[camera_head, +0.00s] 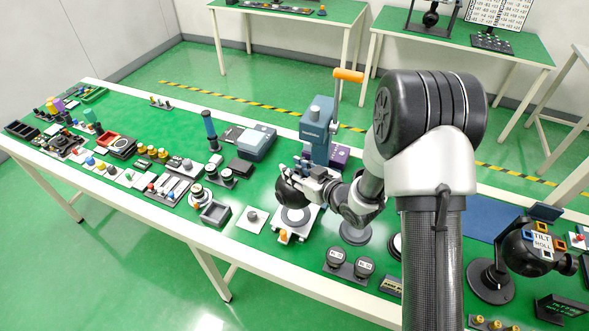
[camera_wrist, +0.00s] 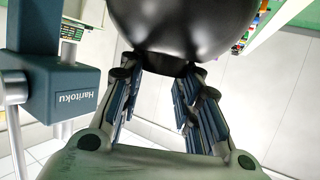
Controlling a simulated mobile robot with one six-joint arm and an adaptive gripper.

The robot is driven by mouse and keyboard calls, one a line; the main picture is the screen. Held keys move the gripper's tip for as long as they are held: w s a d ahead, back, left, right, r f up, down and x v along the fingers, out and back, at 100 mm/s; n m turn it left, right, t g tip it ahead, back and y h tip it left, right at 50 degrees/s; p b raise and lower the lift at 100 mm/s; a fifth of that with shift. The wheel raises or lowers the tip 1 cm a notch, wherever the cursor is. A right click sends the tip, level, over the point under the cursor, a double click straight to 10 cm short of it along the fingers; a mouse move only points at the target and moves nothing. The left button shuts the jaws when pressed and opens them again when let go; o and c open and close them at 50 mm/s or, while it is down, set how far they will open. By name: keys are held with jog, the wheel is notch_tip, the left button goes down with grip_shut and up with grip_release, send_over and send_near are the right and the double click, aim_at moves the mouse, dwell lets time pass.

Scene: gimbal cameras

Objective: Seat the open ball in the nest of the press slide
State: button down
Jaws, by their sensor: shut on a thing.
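A black ball (camera_head: 289,193) is held by my gripper (camera_head: 303,184) in front of the blue press (camera_head: 317,135). In the wrist view the dark, glossy ball (camera_wrist: 185,28) fills the top middle, and my gripper (camera_wrist: 160,75) is shut on its near end. The ball's opening cannot be made out. The press slide (camera_head: 281,220) is a pale plate with a round ring at the foot of the press. The ball is above and slightly left of the ring, apparently in the air; the nest is partly hidden. The press body (camera_wrist: 60,92) is at the left in the wrist view.
The press lever (camera_head: 347,76) has an orange grip and stands raised. A black tilt-roll ball unit (camera_head: 525,250) stands far right.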

jog(key=shift+b, duration=0.3)
notch_tip(320, 180, down, 6)
jog(key=b, duration=0.5)
jog(key=shift+r, duration=0.15)
jog(key=shift+f+b, duration=1.2)
jog(key=shift+b, duration=0.35)
dwell(1.5)
jog(key=c, duration=1.1)
grip_release()
jog(key=shift+d, duration=0.15)
jog(key=v, duration=1.2)
